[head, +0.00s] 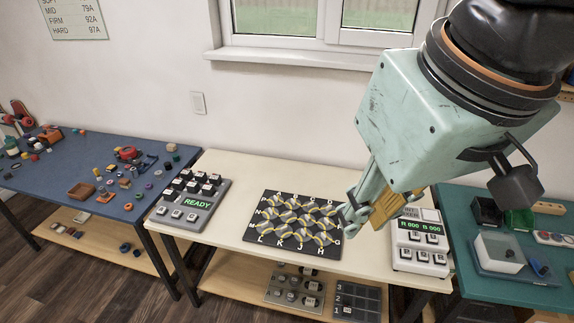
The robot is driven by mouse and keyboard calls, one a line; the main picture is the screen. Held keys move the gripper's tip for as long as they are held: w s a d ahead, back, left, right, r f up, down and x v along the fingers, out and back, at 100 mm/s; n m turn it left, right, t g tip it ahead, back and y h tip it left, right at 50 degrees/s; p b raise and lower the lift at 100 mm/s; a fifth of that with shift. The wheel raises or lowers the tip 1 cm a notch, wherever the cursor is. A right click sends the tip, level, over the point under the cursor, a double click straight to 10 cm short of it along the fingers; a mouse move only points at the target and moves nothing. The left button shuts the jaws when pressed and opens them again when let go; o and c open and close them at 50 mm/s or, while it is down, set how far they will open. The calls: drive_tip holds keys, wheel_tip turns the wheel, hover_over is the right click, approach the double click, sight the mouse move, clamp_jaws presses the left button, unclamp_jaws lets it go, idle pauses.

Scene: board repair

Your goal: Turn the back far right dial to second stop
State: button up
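A black board (258,237) with letters along its edges lies on the cream table. It carries several round grey and yellow pieces (300,222) in rows, which may be dials; their stops are too small to read. The rear right corner of the board is close to or behind my gripper (368,212) in this view. My gripper points down over the table, between the board and a white control box. Its gold pads show, but its opening is unclear, and I cannot tell whether it touches anything. No piece is clearly marked as the dial.
A grey box reading READY (197,203) with several keys stands left. The white control box (420,255) with a green display stands right. Panels (340,300) lie on the lower shelf. A blue table (60,175) and teal table (455,200) flank the cream table (225,170).

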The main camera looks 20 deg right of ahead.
drive_tip(key=m+g+p, duration=0.2)
drive_tip(key=m+g, duration=0.2)
drive_tip(key=m, duration=1.1)
hover_over(329, 208)
wheel_tip(329, 208, down, 35)
drive_tip(key=shift+w+f, duration=0.15)
drive_tip(key=shift+w, duration=0.1)
drive_tip(key=shift+d+f, duration=0.1)
drive_tip(key=shift+f+b, duration=0.55)
drive_tip(key=shift+f, duration=6.25)
